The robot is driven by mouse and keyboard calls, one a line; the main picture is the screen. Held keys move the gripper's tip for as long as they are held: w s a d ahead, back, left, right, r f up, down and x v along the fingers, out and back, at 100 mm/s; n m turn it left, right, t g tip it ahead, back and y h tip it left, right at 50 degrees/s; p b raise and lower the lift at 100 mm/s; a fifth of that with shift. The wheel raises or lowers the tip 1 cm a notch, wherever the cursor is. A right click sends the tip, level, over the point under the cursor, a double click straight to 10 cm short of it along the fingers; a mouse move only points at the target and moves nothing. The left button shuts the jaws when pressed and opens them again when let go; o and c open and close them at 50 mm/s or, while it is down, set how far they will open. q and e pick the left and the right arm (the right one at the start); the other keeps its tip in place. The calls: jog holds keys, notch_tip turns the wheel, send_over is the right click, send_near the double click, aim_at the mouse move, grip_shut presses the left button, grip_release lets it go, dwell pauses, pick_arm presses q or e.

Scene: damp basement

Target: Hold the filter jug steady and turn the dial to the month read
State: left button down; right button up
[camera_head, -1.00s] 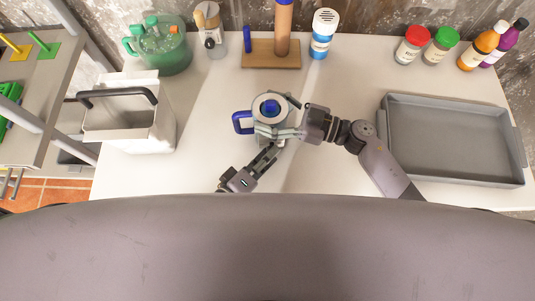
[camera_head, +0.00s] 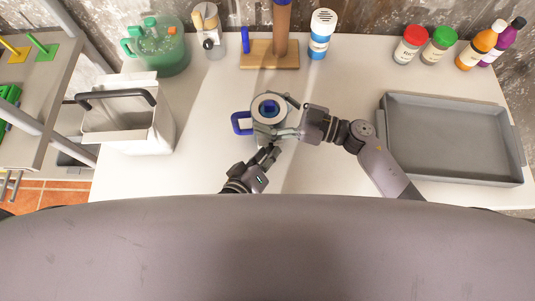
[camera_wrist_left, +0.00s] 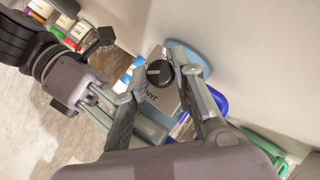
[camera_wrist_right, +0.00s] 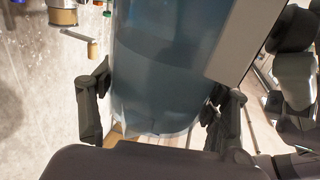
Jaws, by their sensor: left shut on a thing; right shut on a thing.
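The filter jug (camera_head: 269,97) stands upright on the white table, with a blue handle on its left and a round blue part in its pale top. My right gripper (camera_head: 277,133) reaches in from the right and is shut on the jug. In the right wrist view the bluish see-through jug body (camera_wrist_right: 165,65) fills the space between its fingers. My left gripper (camera_head: 268,150) is at the jug's near side. In the left wrist view the round black dial (camera_wrist_left: 160,72) sits on a grey panel with partly hidden lettering, between the left fingers, which are shut on it.
A grey tray (camera_head: 384,125) lies at the right and a white bin (camera_head: 150,132) with a dark handle at the left. A green jug (camera_head: 165,50), a wooden stand (camera_head: 262,60), a blue-white canister (camera_head: 320,38) and several bottles line the back.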

pick_arm(q)
jog(key=c, duration=1.3)
grip_release()
jog(key=shift+s, duration=0.1)
jog(key=v, duration=1.2)
